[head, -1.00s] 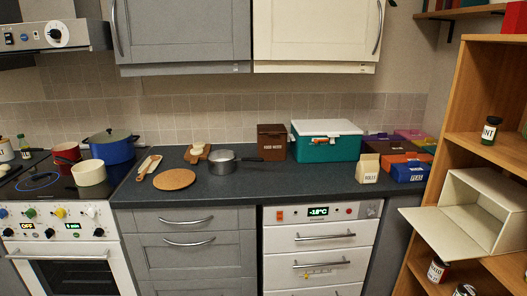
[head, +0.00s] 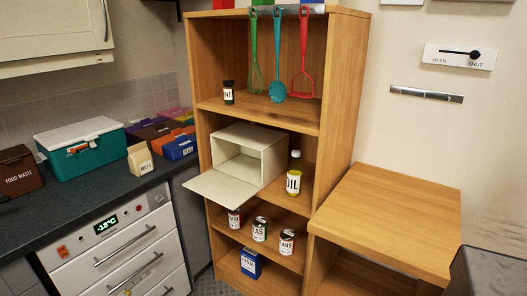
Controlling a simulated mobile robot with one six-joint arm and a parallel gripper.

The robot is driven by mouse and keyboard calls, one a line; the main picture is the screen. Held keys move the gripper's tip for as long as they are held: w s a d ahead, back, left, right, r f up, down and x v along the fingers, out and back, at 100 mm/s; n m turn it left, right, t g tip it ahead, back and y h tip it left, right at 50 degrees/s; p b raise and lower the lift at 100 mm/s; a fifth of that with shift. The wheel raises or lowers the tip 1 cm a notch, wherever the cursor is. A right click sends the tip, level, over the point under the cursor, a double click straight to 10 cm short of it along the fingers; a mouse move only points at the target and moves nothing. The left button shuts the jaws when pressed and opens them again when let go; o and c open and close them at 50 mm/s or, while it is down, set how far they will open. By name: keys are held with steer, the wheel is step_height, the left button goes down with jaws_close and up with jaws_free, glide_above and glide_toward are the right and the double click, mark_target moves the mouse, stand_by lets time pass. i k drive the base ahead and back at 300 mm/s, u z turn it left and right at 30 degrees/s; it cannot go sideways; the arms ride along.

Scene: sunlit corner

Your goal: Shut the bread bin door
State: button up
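The bread bin (head: 266,148) is a cream box on the middle shelf of the wooden shelf unit, right of the counter in the head view. Its door (head: 222,188) is open, hinged down at the bottom edge, and juts out past the shelf's front edge toward the lower left. The inside of the bin looks empty. My gripper is not in view.
An oil bottle (head: 294,174) stands right of the bin on the same shelf. Several tins, including one (head: 259,229), stand on the shelf below. Utensils (head: 278,60) hang above. A low wooden cabinet (head: 390,215) stands right; the counter (head: 95,195) is left.

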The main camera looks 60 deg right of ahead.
mark_target(228, 192)
steer(key=u, duration=0.75)
steer(key=k, duration=0.15)
steer(key=z, duration=2.75)
steer(key=k, duration=0.95)
steer(key=u, duration=0.15)
steer(key=i, duration=0.7)
